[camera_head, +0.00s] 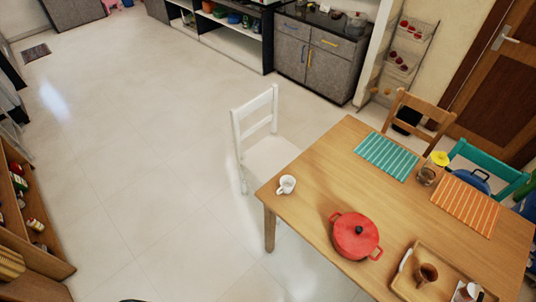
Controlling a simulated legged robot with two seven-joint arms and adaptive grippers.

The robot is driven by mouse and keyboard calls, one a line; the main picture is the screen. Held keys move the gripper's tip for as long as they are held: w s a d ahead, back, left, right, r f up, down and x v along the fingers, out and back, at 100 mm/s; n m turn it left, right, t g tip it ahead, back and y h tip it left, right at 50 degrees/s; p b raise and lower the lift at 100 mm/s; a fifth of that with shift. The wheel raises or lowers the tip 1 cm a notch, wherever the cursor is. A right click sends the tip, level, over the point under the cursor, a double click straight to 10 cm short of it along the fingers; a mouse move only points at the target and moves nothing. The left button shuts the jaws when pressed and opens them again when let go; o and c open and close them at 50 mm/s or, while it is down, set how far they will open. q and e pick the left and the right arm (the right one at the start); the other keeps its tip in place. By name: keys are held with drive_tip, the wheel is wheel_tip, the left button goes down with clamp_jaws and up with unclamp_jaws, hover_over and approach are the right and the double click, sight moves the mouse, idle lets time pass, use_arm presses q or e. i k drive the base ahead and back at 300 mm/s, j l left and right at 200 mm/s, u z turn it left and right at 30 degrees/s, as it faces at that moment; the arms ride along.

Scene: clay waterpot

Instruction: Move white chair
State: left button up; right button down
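The white chair (258,134) stands upright on the tiled floor in the middle of the view. Its slatted backrest is on the left and its seat faces the wooden table (318,183). The table's left corner hides part of the seat's near side and some of the legs. Neither of my grippers is in view, and nothing is seen touching the chair.
The table carries a white cup (287,184), a red pot (356,236) and a tray (405,279). A wooden chair (420,112) and a teal chair (490,166) stand behind it. Shelves (24,228) line the left. The floor (130,150) between is clear.

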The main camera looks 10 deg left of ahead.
sight(267, 156)
drive_tip(key=u, duration=1.6)
drive_tip(key=i+j, duration=0.15)
drive_tip(key=i, duration=0.7)
drive_tip(key=i+j+u, duration=0.15)
drive_tip(key=i, duration=0.7)
drive_tip(key=i+z, duration=0.15)
drive_tip(key=i, duration=0.4)
drive_tip(key=i+z, duration=0.1)
drive_tip(key=i, duration=0.45)
drive_tip(key=i+j+z, duration=0.15)
drive_tip(key=i, duration=0.4)
drive_tip(key=i+j+z, duration=0.15)
drive_tip(key=i, duration=0.4)
drive_tip(key=i+z, duration=0.5)
drive_tip(key=i+j+z, duration=0.15)
drive_tip(key=i+z, duration=0.3)
drive_tip(key=i, duration=0.2)
drive_tip(key=i+j+z, duration=0.35)
drive_tip(key=i+z, duration=0.15)
drive_tip(key=i, duration=0.1)
